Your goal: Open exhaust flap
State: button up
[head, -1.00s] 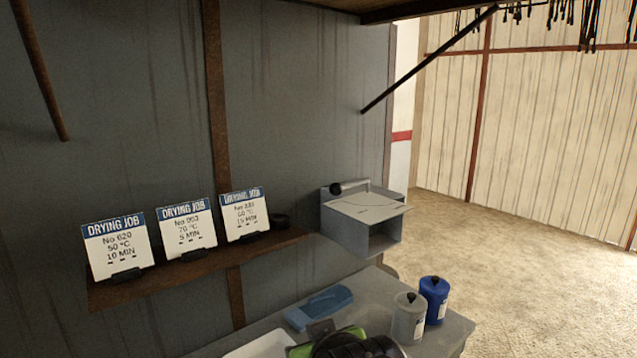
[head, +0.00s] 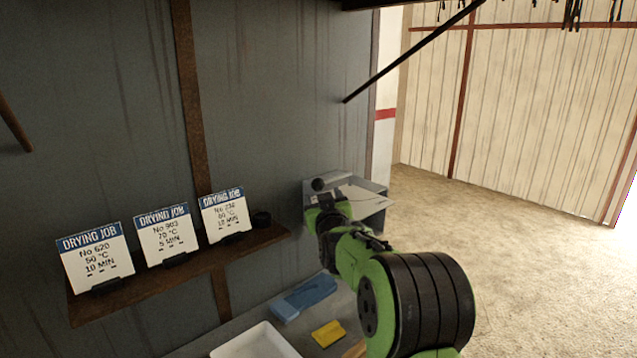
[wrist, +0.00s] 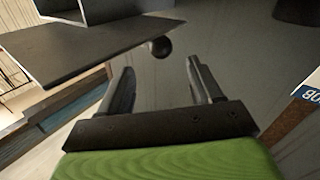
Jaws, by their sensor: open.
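A grey box (head: 372,212) is fixed to the wall at the right end of the shelf. A flat plate, apparently the flap, lies over it; its broad side fills the upper left of the wrist view (wrist: 95,50). A dark round knob (head: 318,184) sits at the box's wall side and shows just ahead of my fingers in the wrist view (wrist: 160,47). My gripper (wrist: 160,72) is open and empty, its two fingers pointing toward the knob without visibly holding it.
A rusty shelf (head: 130,293) with three drying job cards (head: 166,235) runs left of the box. Below is a bench with a blue object (head: 304,298), a yellow object (head: 328,333) and a white tray (head: 255,343). A dark diagonal bar (head: 412,52) hangs above.

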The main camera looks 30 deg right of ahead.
aim_at(319, 187)
jog(key=p+x, duration=0.1)
jog(key=x, duration=0.6)
jog(key=shift+r+p, duration=0.1)
jog(key=shift+p, duration=0.3)
jog(key=shift+a, duration=0.1)
jog(key=shift+c, duration=0.3)
jog(key=shift+s, duration=0.1)
grip_shut()
